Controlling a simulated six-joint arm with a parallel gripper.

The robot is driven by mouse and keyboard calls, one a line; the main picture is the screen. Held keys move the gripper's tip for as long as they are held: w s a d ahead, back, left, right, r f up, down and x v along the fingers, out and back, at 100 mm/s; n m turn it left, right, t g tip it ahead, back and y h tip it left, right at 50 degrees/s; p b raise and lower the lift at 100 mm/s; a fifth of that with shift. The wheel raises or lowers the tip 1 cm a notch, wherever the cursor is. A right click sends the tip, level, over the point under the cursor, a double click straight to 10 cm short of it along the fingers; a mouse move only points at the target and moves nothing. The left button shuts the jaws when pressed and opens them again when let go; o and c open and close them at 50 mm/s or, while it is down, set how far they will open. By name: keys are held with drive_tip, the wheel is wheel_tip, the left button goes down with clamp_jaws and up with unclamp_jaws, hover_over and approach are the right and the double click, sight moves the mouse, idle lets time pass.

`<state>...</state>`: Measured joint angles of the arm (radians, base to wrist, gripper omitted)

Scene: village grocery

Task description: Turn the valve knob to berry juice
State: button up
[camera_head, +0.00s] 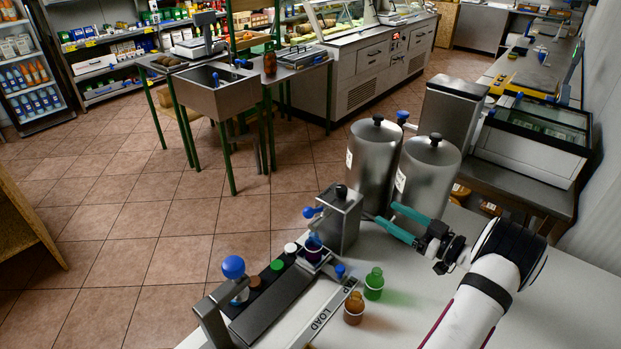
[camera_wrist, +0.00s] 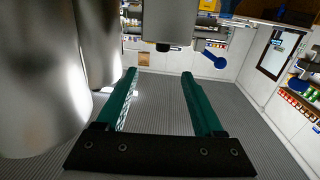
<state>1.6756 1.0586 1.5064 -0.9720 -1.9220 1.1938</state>
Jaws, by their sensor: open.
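A steel dispenser box (camera_head: 340,220) stands on the counter. A blue-ended lever (camera_head: 313,212), apparently the valve knob, sticks out from its left side, and a black knob (camera_head: 342,191) is on top. No berry juice marking is readable. My gripper (camera_head: 384,212) has teal fingers spread apart with nothing between them. It is right of the box, in front of the steel tanks, apart from the lever. In the wrist view, which looks upside down, the box (camera_wrist: 170,22) and blue lever (camera_wrist: 215,61) show beyond the fingertips (camera_wrist: 159,73).
Two steel tanks (camera_head: 374,160) (camera_head: 428,175) stand close behind my gripper. A green bottle (camera_head: 374,284) and an orange bottle (camera_head: 353,308) stand on the counter in front. A dark rail (camera_head: 272,305) with capped bottles and a blue-ball lever (camera_head: 233,267) lies at the left.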

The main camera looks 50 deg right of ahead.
sight(346, 193)
drive_tip(key=w, duration=1.5)
drive_tip(key=shift+d+f, duration=0.2)
drive_tip(key=shift+d, duration=0.1)
